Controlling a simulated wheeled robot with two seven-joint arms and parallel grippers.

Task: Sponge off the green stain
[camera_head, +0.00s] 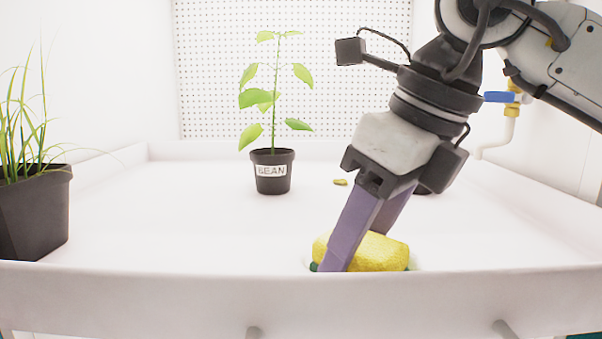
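A yellow sponge (375,252) lies low at the front of the white tray bench, right of centre. My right gripper (362,245) reaches down from the upper right with its purple fingers on either side of the sponge, one in front and one behind it. It looks shut on the sponge. A thin dark green edge (313,267) shows under the sponge; I cannot tell whether it is the sponge's underside or the stain. The front rim hides the sponge's base. No separate green stain is clearly seen. My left gripper is not in view.
A potted plant labelled BEAN (272,172) stands at the back middle. A dark pot of grass (35,212) stands at the left. A small yellowish leaf (341,182) lies near the back. Another dark pot is mostly hidden behind my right gripper. The middle left is clear.

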